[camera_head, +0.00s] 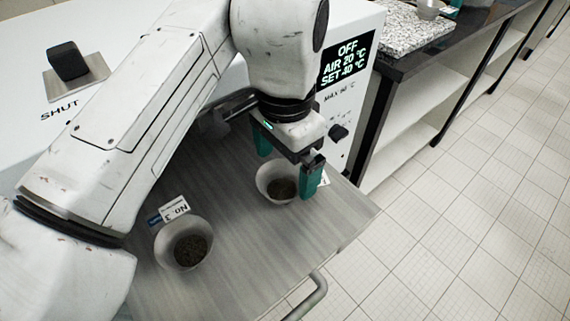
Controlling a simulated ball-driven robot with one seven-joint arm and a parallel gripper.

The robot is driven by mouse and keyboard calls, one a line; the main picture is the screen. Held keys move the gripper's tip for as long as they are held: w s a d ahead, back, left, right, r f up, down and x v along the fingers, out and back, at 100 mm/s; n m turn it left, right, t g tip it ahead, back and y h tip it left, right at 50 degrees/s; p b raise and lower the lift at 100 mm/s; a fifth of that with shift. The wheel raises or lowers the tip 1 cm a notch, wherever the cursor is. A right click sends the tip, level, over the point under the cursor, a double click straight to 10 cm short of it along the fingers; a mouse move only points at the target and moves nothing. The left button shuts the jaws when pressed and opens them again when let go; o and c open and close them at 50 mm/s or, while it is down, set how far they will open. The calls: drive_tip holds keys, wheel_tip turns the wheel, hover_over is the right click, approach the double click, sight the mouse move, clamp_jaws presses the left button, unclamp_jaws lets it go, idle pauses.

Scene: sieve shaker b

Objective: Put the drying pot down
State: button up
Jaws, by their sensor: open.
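A small pale pot with dark grains (268,184) stands upright on the grey metal shelf (300,238) in front of the white oven. My gripper (286,172) is open, with its green fingers on either side of this pot. Whether a finger touches the pot cannot be told. A second pale pot (164,248) with dark grains and a label reading "No 3" stands to the left, nearer the shelf's front. The first pot's label is mostly hidden behind the right finger.
The oven display (346,62) reads OFF, AIR 20 °C, SET 40 °C. A black knob (338,132) sits below it. A bent metal handle (317,292) is at the shelf's front edge. A dark bench with a speckled slab (405,30) stands right. Tiled floor lies right.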

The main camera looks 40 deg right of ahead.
sight(285, 189)
wheel_tip(285, 189, up, 10)
drive_tip(key=p, duration=0.2)
idle(0.4)
